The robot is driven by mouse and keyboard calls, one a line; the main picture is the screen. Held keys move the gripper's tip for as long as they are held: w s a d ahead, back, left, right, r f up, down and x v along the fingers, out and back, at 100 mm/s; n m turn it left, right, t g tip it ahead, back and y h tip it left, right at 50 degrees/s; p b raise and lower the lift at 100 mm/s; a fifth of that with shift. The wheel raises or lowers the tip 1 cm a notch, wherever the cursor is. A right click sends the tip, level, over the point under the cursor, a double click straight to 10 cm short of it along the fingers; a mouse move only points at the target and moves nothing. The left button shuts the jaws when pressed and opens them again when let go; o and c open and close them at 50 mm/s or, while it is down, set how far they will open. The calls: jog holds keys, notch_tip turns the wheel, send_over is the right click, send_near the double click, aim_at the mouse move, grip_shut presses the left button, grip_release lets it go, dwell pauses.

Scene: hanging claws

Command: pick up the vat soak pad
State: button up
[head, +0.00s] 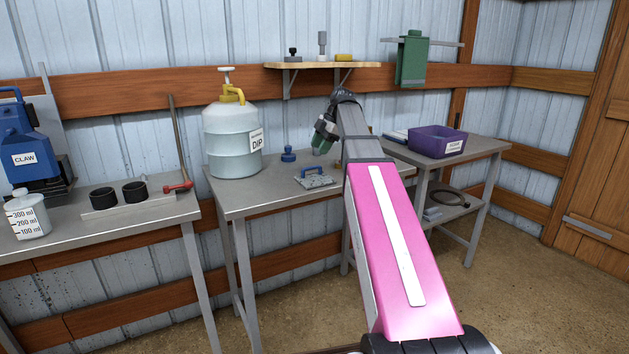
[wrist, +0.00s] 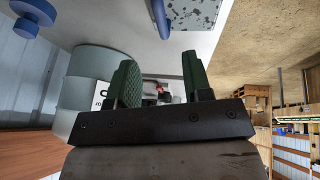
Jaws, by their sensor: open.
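The vat soak pad, as I take it, is a speckled grey slab (head: 318,182) with a blue handle on top. It lies flat on the middle metal table (head: 240,203), near the front edge. It also shows partly cut off at the top of the wrist view (wrist: 196,12), with its blue handle beside it. My gripper (head: 322,138) is above the table, up and slightly right of the pad in the head view, apart from it. Its two green fingers (wrist: 158,72) are spread with nothing held between them.
A large white dip drum (head: 228,140) stands left of the pad, and a small blue knobbed object (head: 288,154) behind it. A purple bin (head: 437,141) is on the right table. A shelf (head: 322,65) and green container (head: 412,60) are above. Bare tabletop surrounds the pad.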

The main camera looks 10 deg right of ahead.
aim_at(315, 175)
jog(key=x, duration=0.9)
jog(key=shift+s+a, duration=0.2)
jog(key=shift+s, duration=0.1)
jog(key=shift+r, duration=0.1)
grip_shut()
